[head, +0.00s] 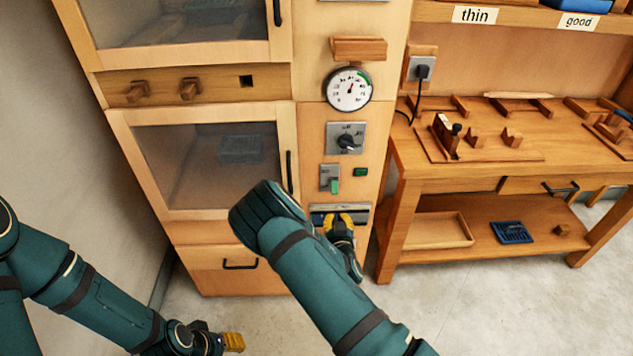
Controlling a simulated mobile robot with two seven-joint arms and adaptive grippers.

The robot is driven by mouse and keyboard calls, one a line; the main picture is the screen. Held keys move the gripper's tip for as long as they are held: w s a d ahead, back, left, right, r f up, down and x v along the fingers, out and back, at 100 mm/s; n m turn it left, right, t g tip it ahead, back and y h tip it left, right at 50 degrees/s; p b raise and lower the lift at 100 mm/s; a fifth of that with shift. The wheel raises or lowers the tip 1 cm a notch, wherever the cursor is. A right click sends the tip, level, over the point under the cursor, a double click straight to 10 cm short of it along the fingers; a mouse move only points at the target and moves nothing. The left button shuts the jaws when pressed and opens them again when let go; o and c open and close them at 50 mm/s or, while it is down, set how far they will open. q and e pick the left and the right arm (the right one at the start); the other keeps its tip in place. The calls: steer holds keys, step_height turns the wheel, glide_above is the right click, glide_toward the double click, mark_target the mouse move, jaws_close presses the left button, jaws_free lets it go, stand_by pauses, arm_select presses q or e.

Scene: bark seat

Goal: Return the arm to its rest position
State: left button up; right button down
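My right arm reaches up from the bottom of the head view, its teal elbow in front of the wooden cabinet (190,232). My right gripper (339,221) has yellow fingertips that look apart, with nothing seen between them. It is in front of a grey metal plate with a dark slot (358,212) low on the cabinet's control panel; whether it touches the plate I cannot tell. My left arm hangs at the lower left. My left gripper (233,342) is low over the floor, its yellow tips seen edge-on and no object visible in it.
The panel carries a dial gauge (348,89), a rotary knob (346,139) and a green-tipped switch (332,180). The lower glass door (205,165) is shut. A wooden workbench (480,182) stands close on the right, its lower shelf holding a shallow tray (432,230). Floor (440,305) is clear in front.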

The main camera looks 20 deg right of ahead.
steer(key=s+a+f+m+g+y, duration=0.2)
steer(key=s+a+f+g, duration=0.1)
steer(key=s+f+g, duration=0.8)
steer(key=s+a+r+n+g+y, duration=0.1)
steer(key=s+a+r+y, duration=0.2)
steer(key=s+a, duration=0.3)
steer(key=s+a+r+n+g+y, duration=0.2)
steer(key=s+a+r+y, duration=0.1)
steer(key=s+a, duration=0.4)
steer(key=shift+s+r+y, duration=0.3)
steer(key=shift+s+r, duration=0.4)
steer(key=shift+r, duration=0.1)
